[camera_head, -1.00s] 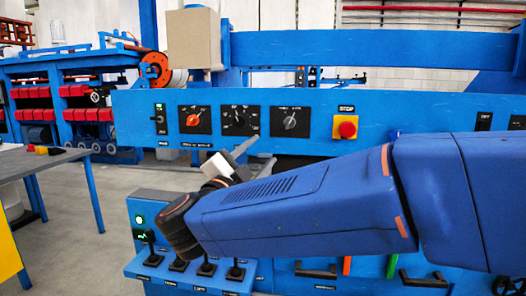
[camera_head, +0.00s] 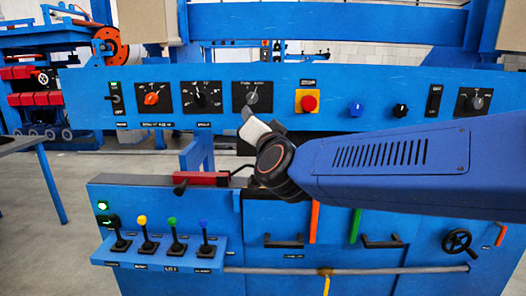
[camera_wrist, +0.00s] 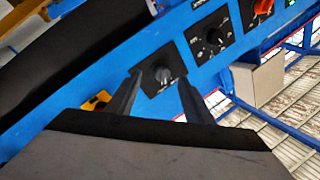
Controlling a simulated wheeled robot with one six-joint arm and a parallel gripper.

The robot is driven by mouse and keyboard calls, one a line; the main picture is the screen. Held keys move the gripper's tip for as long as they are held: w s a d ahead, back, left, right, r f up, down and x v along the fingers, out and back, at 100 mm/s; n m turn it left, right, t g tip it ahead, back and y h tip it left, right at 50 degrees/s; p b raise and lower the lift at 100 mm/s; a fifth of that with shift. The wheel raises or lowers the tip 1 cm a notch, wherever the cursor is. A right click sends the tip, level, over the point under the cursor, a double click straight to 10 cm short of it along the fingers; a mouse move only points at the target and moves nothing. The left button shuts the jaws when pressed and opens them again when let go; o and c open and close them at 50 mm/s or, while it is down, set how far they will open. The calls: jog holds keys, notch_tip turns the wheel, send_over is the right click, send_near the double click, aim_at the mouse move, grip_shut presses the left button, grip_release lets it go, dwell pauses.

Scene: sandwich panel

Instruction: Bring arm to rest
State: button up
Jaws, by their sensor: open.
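My arm (camera_head: 390,165) reaches in from the right in the head view, in front of the blue machine. Its dark round wrist is near the middle, below the panel's selector knobs.
The blue panel (camera_head: 340,82) carries several knobs and a red stop button (camera_head: 309,103) on a yellow plate. A table (camera_head: 20,144) is at the left.

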jog(key=s+d+f+n+g+h, duration=0.4)
jog(key=s+d+f+g, duration=1)
jog(key=s+d+f, duration=1.6)
jog(key=shift+s+d+f+n, duration=0.25)
jog(key=shift+d+f+n, duration=0.1)
jog(key=shift+f+n, duration=0.25)
